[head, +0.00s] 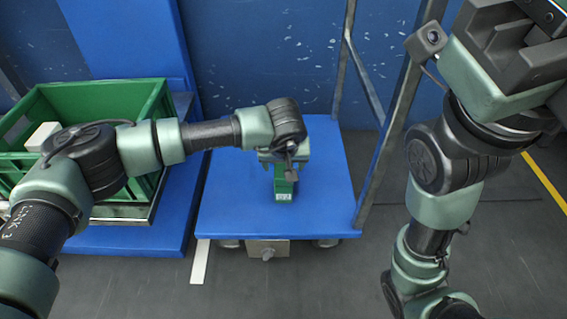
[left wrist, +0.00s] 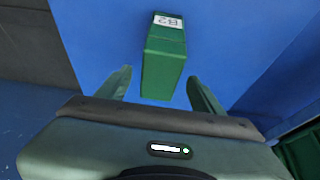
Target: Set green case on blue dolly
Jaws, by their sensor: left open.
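The green case (head: 284,188) is a small upright box with a white label, standing on the blue deck of the dolly (head: 225,205). My left gripper (head: 284,165) is just above and behind the case in the head view and covers its upper part. In the left wrist view the case (left wrist: 163,65) shows its "B2" label, and the open fingers of the left gripper (left wrist: 161,90) are on either side of its near end, with gaps on both sides. My right arm is raised at the right of the head view; its fingers cannot be made out.
A green crate (head: 105,97) holding a pale box (head: 41,136) stands on a blue platform (head: 178,215) to the left of the dolly. A grey metal frame (head: 385,140) rises at the dolly's right side. A blue wall (head: 260,50) closes the back. The deck around the case is clear.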

